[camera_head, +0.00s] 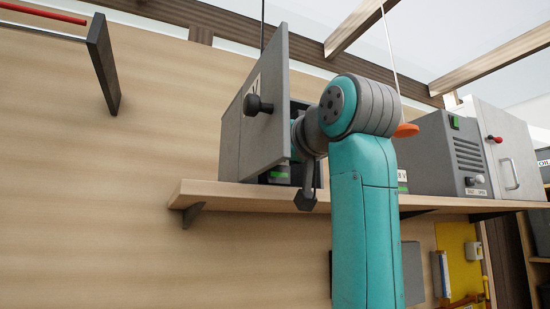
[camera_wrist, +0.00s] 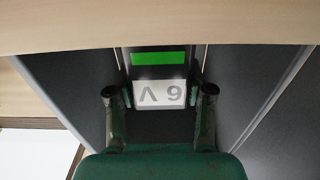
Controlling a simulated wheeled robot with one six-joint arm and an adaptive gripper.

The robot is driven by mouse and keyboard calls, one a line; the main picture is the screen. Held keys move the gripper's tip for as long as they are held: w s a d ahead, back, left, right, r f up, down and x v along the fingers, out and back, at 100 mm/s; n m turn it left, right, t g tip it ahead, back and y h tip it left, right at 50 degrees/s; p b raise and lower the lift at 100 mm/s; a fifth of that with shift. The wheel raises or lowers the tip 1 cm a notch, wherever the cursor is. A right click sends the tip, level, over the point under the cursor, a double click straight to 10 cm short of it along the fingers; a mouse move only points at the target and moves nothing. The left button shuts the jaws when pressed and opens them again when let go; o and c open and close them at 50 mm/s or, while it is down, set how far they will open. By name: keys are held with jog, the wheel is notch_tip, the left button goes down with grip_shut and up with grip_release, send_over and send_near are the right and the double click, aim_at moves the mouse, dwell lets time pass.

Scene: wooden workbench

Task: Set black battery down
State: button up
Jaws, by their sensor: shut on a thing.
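The black battery (camera_wrist: 160,120) is between the two fingers of my gripper (camera_wrist: 160,97) in the wrist view. It has a white "9 V" label, upside down there, and a green strip. In the head view, a dark block with a green strip (camera_head: 278,175), seemingly the same battery, shows low behind a grey panel (camera_head: 268,95) with a black knob, just at the shelf (camera_head: 232,194). My gripper's fingers are mostly hidden there by the panel and my wrist. I cannot tell whether the battery touches the shelf.
Dark grey walls (camera_wrist: 75,75) and (camera_wrist: 245,75) stand close on both sides of my gripper. Grey boxes (camera_head: 440,150) stand on the shelf to the right of my arm. A dark bracket (camera_head: 193,213) is under the shelf's left end.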

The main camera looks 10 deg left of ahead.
jog(key=shift+f, duration=0.1)
jog(key=o, duration=1.4)
jog(key=shift+c, duration=0.2)
jog(key=v, duration=1.2)
